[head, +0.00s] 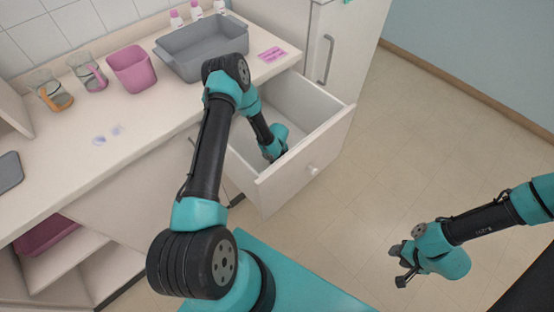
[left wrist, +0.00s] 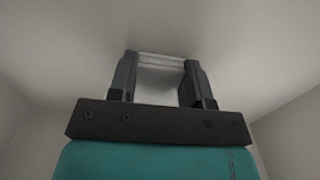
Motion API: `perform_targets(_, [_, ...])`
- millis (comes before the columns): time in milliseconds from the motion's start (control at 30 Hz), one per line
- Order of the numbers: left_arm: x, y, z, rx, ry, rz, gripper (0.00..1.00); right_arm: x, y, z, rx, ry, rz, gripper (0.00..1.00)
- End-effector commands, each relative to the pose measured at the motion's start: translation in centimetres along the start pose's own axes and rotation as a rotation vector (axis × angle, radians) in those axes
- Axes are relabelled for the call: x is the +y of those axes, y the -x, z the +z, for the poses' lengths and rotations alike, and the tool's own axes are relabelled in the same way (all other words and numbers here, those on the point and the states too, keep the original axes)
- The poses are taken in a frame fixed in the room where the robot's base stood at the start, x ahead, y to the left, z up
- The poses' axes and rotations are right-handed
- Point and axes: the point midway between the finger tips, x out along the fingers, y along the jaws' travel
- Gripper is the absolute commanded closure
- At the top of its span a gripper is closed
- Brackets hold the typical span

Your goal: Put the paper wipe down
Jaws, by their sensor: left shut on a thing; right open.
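A pale, flat thing that looks like the paper wipe (left wrist: 160,62) spans the gap between the fingertips of my left gripper (left wrist: 159,70) in the left wrist view. It is hard to tell from the pale drawer floor behind it. In the head view my left arm reaches down into the open drawer (head: 318,137). The left fingers and the wipe are hidden there behind the wrist and drawer front. My right gripper (head: 401,267) is open and empty over the floor at the right.
The drawer's walls stand close around my left gripper. On the counter (head: 95,180) are a grey basin (head: 190,65), a pink container (head: 131,69), two glass beakers, several pink-capped bottles, a pink label and bluish spots (head: 108,135). The floor at the right is clear.

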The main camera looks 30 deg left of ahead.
Motion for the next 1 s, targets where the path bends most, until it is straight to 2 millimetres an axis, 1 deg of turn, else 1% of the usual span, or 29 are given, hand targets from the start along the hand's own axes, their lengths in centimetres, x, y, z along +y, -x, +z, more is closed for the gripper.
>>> perform_targets(400, [-0.04, -0.43, 0.01, 0.000, 0.000, -0.001, 0.81, 0.00, 0.00, 0.00, 0.000, 0.000, 0.000, 0.57])
perform_targets(433, [-0.06, -0.37, 0.02, -0.001, 0.000, -0.001, 0.52, 0.00, 0.00, 0.00, 0.000, 0.000, 0.000, 0.57])
perform_targets(667, [-0.05, -0.36, 0.01, -0.001, 0.000, -0.001, 0.30, 0.00, 0.00, 0.00, 0.000, 0.000, 0.000, 0.57])
perform_targets(1000, [-0.06, -0.08, 0.02, -0.001, -0.001, -0.001, 0.30, 0.00, 0.00, 0.00, 0.000, 0.000, 0.000, 0.57])
